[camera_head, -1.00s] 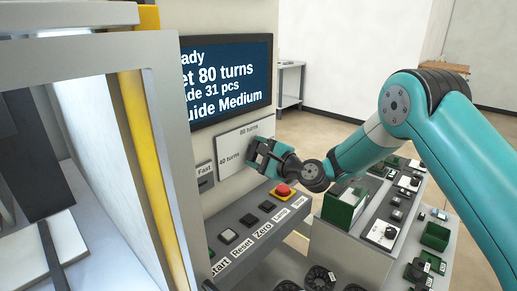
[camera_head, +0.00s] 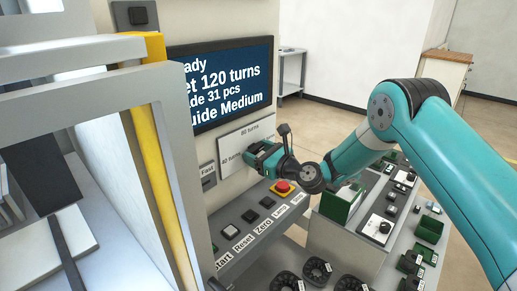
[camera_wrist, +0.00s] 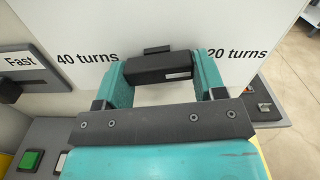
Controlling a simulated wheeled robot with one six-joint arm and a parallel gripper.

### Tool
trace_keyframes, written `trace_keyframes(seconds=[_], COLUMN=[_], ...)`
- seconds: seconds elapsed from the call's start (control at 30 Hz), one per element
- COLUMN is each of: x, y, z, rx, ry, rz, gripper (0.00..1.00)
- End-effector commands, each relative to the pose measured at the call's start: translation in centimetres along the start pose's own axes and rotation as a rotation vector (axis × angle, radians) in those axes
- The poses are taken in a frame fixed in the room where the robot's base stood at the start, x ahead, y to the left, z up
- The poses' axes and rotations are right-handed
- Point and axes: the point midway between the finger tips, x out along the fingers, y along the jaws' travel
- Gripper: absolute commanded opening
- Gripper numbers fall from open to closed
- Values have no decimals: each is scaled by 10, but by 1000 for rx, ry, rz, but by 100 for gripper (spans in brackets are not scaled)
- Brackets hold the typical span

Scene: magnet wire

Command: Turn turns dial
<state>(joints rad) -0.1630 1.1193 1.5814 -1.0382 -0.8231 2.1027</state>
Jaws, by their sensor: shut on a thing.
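The turns dial (camera_wrist: 158,68) is a dark knob on a white plate (camera_wrist: 95,28) in the wrist view. The plate carries the labels "40 turns" on the left and partly hidden "20 turns" on the right. My gripper (camera_wrist: 166,78) is shut on the dial, one teal finger on each side. In the head view my gripper (camera_head: 264,156) is at the plate, rolled over, and hides the dial. The screen (camera_head: 222,84) above reads "et 120 turns", "ade 31 pcs" and "uide Medium", its left edge cut off by the machine frame.
A yellow post (camera_head: 160,160) stands further left. A bench with green bins (camera_head: 431,230) is at the right.

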Motion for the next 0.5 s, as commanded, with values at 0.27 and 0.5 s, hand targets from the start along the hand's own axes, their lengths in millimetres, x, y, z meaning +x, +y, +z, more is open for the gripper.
trace_keyframes(seconds=[0.27, 0.5], x=[-1, -1], y=[0, 1], z=[-1, -2], rx=[122, 160], ry=[4, 4], rz=[-1, -1], gripper=[40, 40])
